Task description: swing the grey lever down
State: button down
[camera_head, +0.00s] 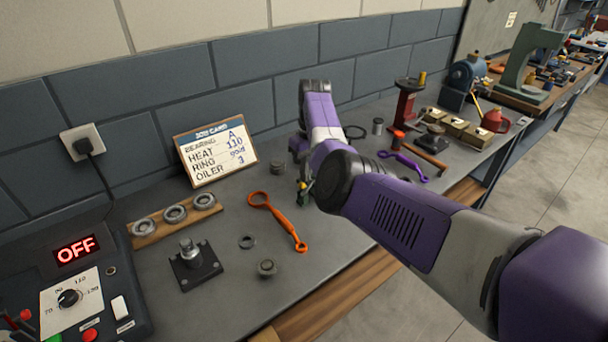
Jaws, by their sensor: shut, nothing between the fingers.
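I cannot make out a grey lever for certain in the head view; my purple and grey arm covers part of the bench where one could be. My gripper (303,185) shows only in part, low over the bench behind my forearm. Its fingers are shut, with nothing seen between them. Small dark and greenish parts show around it, too small and too covered to tell apart.
Left of my arm lie an orange wrench (275,217), a black block with a post (194,264) and a control box (80,290) reading OFF. A job card (215,152) leans at the wall.

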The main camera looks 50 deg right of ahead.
jog(key=shift+r, duration=0.1)
dwell(0.4)
jog(key=a+r+p, duration=0.2)
jog(key=p, duration=0.1)
jog(key=shift+w+a+r, duration=0.2)
jog(key=shift+w+r, duration=0.1)
jog(key=shift+w, duration=0.05)
jog(key=shift+a+r, duration=0.15)
jog(key=shift+r, duration=0.15)
jog(key=s+d+r+b, duration=0.1)
jog(key=d+r+b, duration=0.1)
jog(key=r, duration=0.6)
jog(key=shift+d+r, duration=0.15)
jog(key=shift+d, duration=0.75)
